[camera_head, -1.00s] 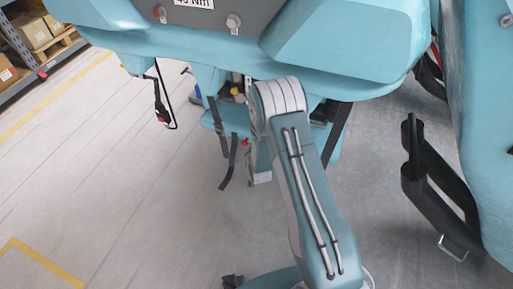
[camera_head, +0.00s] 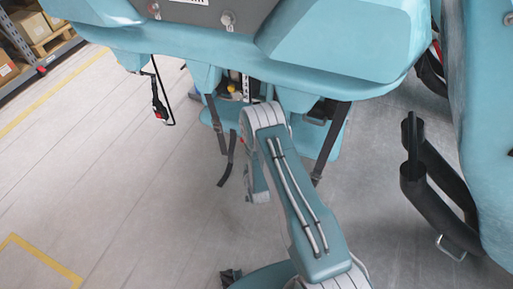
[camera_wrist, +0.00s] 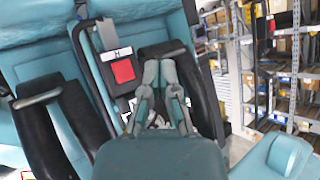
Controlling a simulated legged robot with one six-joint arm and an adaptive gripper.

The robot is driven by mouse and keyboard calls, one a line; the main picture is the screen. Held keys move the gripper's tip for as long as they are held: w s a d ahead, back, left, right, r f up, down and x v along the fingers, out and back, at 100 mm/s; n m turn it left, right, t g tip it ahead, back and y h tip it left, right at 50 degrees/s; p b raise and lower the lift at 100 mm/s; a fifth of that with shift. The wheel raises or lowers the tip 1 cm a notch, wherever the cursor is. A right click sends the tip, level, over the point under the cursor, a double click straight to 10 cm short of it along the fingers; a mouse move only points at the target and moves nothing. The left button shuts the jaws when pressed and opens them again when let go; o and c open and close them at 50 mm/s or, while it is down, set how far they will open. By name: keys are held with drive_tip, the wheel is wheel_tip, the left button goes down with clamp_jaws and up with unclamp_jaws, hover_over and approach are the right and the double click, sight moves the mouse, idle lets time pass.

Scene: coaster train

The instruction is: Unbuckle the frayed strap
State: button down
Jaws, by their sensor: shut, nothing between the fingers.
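In the wrist view, a black buckle (camera_wrist: 112,55) marked "H" with a square red button (camera_wrist: 123,71) lies against the teal seat. A dark strap (camera_wrist: 88,50) runs along its left side. My gripper (camera_wrist: 162,66) is shut and empty, just right of the red button and in front of a black padded restraint (camera_wrist: 163,50). I cannot tell whether its tips touch anything. In the head view my arm hides the gripper. Dark straps hang under the teal car, one at left (camera_head: 228,160) and one at right (camera_head: 332,142). I cannot make out which strap is frayed.
Another black padded restraint (camera_wrist: 52,135) is at left in the wrist view. Storage racks (camera_wrist: 285,60) stand at right. In the head view, the teal car body (camera_head: 340,40) overhangs my arm and a black handle-like bar (camera_head: 440,195) is at right. The floor at left is clear.

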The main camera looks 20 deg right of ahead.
drive_tip(key=w+d, duration=0.5)
drive_tip(key=w, duration=0.1)
drive_tip(key=shift+w, duration=0.25)
idle(1.3)
drive_tip(key=shift+w+d+r, duration=0.1)
drive_tip(key=shift+w+d, duration=0.1)
drive_tip(key=shift+w, duration=0.1)
drive_tip(key=shift+w+d, duration=0.3)
drive_tip(key=shift+w, duration=0.15)
idle(0.9)
idle(0.4)
drive_tip(key=shift+s+a, duration=0.55)
drive_tip(key=shift+s, duration=0.2)
drive_tip(key=shift+s+a, duration=0.75)
drive_tip(key=shift+s, duration=0.3)
drive_tip(key=shift+s+a, duration=0.7)
drive_tip(key=shift+s, duration=0.3)
